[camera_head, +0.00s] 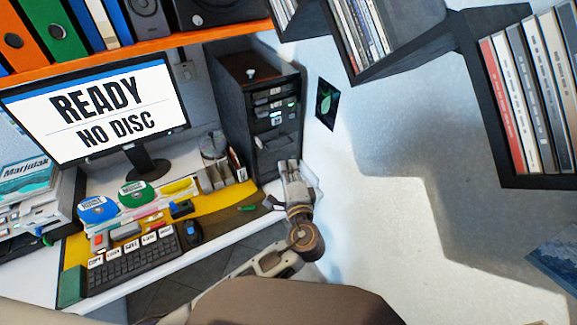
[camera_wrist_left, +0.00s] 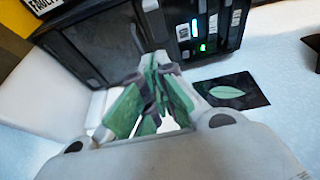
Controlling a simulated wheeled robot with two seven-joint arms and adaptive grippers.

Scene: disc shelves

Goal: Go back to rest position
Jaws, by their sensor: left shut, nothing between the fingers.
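My left gripper (camera_head: 291,176) is in front of the black computer tower (camera_head: 262,110), at the right end of the desk. In the left wrist view its green-padded fingers (camera_wrist_left: 150,100) are together with nothing between them. The tower also shows behind the fingers in the left wrist view (camera_wrist_left: 100,45), with a small green light on its front. My left arm reaches up from the bottom of the head view. My right gripper is in neither view.
A monitor (camera_head: 105,110) reads "READY NO DISC". The desk holds a keyboard (camera_head: 130,268), a mouse (camera_head: 193,232) and two discs, blue (camera_head: 98,209) and green (camera_head: 136,194). Black wall shelves (camera_head: 480,50) with cases hang at the upper right.

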